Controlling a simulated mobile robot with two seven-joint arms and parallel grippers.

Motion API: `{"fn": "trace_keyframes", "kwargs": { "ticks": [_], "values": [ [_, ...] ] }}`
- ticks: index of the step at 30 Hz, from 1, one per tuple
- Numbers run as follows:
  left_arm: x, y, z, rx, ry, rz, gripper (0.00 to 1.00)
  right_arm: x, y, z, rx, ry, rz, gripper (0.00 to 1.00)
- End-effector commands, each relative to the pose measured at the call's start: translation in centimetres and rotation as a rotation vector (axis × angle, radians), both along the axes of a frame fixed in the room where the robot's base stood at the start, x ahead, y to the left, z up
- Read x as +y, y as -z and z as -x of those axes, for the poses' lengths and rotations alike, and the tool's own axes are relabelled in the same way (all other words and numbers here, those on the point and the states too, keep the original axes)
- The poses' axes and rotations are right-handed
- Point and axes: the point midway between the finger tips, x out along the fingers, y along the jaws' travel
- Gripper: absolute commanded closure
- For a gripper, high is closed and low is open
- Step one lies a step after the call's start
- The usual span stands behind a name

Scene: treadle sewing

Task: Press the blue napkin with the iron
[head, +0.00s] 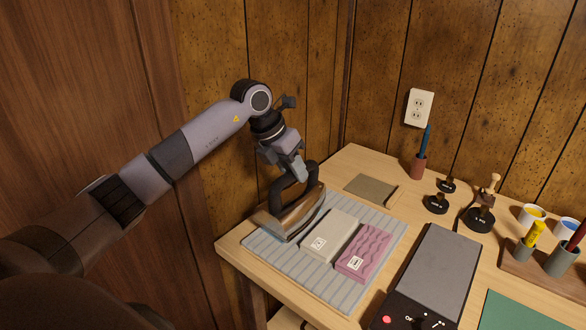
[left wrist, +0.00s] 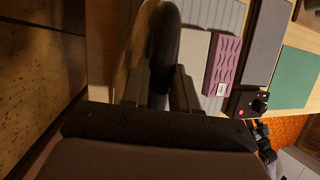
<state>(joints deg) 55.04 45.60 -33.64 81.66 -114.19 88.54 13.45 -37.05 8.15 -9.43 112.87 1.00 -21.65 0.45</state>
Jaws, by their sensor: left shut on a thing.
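The iron (head: 291,214) has a brown metal body and a dark curved handle. It stands on the left part of a pale blue-grey striped cloth or mat (head: 345,292) on the table. My left gripper (head: 292,176) is shut on the iron's handle from above. In the left wrist view the dark handle (left wrist: 166,45) runs between the fingers. I cannot make out a separate blue napkin; anything under the iron is hidden.
A pale grey block (head: 331,236) and a mauve wavy block (head: 364,252) lie on the striped cloth, right beside the iron. A dark flat device (head: 436,272) with a red button is further right. Behind lie an olive pad (head: 371,189), a pen cup (head: 418,166) and stamps (head: 437,204).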

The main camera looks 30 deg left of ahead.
Motion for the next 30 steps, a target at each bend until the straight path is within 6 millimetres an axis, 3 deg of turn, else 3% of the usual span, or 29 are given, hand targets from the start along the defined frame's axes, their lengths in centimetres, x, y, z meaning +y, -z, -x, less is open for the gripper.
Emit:
{"fn": "trace_keyframes", "kwargs": {
  "ticks": [9,30],
  "values": [
    [0.0,0.4,0.1,0.008,0.001,-0.003,1.0,0.0,0.1,0.0,0.005,0.001,-0.002,0.57],
    [0.0,-6.3,0.0,-0.005,0.0,0.0,1.0,-0.3,-4.4,0.2,-0.001,0.002,0.011,0.57]
  ]
}}
